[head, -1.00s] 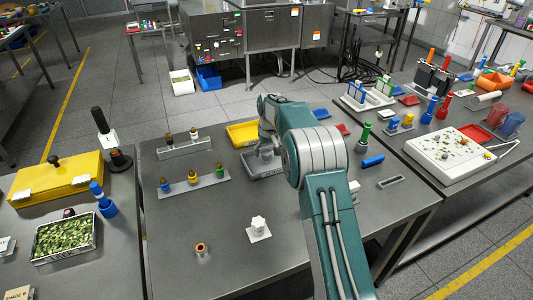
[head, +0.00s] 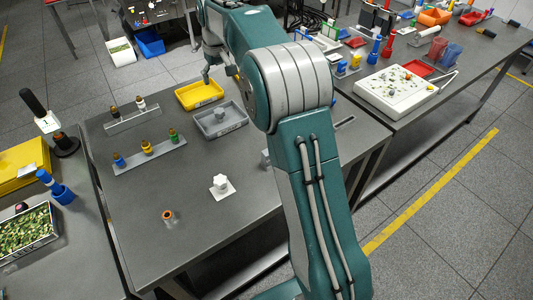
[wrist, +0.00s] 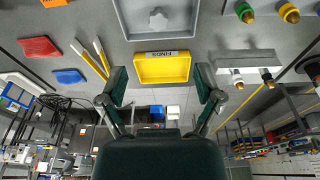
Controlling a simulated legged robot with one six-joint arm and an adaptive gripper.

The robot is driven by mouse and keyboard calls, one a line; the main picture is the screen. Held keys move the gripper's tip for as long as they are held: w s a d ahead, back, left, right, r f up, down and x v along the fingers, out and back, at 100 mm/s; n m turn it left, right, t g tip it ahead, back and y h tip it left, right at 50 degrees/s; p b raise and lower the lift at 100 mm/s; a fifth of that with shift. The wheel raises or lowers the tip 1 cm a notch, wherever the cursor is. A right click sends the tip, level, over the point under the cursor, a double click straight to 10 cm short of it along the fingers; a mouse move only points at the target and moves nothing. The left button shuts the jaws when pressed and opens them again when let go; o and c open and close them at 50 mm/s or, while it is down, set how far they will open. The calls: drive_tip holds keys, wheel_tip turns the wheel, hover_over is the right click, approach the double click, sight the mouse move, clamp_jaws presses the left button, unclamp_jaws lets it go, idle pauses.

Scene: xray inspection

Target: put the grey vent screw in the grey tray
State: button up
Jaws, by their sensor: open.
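The grey tray (head: 239,125) stands on the near table, to the right of the bottle racks. A grey star-headed piece, which looks like the vent screw (head: 220,114), lies inside it. In the wrist view the grey tray (wrist: 193,30) is at the top edge, with the grey screw (wrist: 158,19) on its floor. My gripper (head: 208,77) is beyond the grey tray, near the far side of the yellow tray. In the wrist view my gripper (wrist: 162,84) has its fingers wide apart with nothing between them.
The yellow tray (head: 200,95) sits just behind the grey tray. Racks of small bottles (head: 150,151) stand to the left. A white star knob on a white plate (head: 221,187) and a copper-coloured ring (head: 168,216) are nearer. The table's front is mostly clear.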

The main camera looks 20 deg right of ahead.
drive_tip(key=s+r+m+t, duration=0.1)
drive_tip(key=s+r, duration=0.4)
drive_tip(key=s, duration=0.5)
drive_tip(key=s+r+t, duration=0.1)
drive_tip(key=s+r, duration=0.3)
drive_tip(key=s, duration=0.6)
drive_tip(key=s+f, duration=0.3)
drive_tip(key=s, duration=0.6)
drive_tip(key=s+f+m+t, duration=0.1)
drive_tip(key=s+f, duration=0.2)
drive_tip(key=s, duration=0.7)
drive_tip(key=shift+s+a, duration=0.15)
drive_tip(key=shift+s, duration=0.15)
